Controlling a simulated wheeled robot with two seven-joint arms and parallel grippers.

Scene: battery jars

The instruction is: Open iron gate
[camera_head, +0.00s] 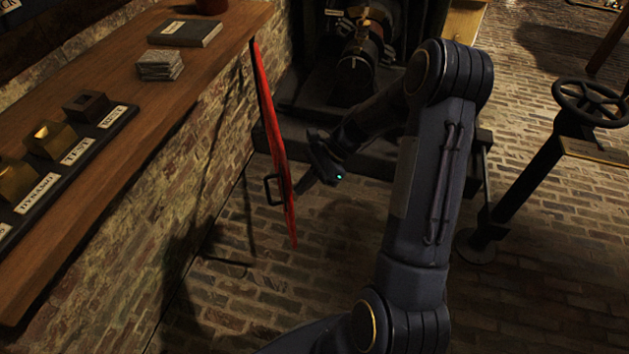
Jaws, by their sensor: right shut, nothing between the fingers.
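A thin red panel, which looks like the iron gate (271,128), stands nearly edge-on to me beside the wooden counter. A dark handle (268,190) sticks out on its left face, low down. My right gripper (303,186) is on the right side of the panel, with its fingertips close to the panel's lower part. Its fingers are together and hold nothing. I cannot tell whether they touch the panel. The panel's hinge side is not clear. My left gripper is not in view.
The wooden counter (150,110) on a brick wall runs along the left, with labelled blocks (60,145), stacked cards (160,65) and a book (186,32). Dark machinery (358,62) stands behind my right arm. A handwheel (592,103) on a post is at right. Brick floor is open in front.

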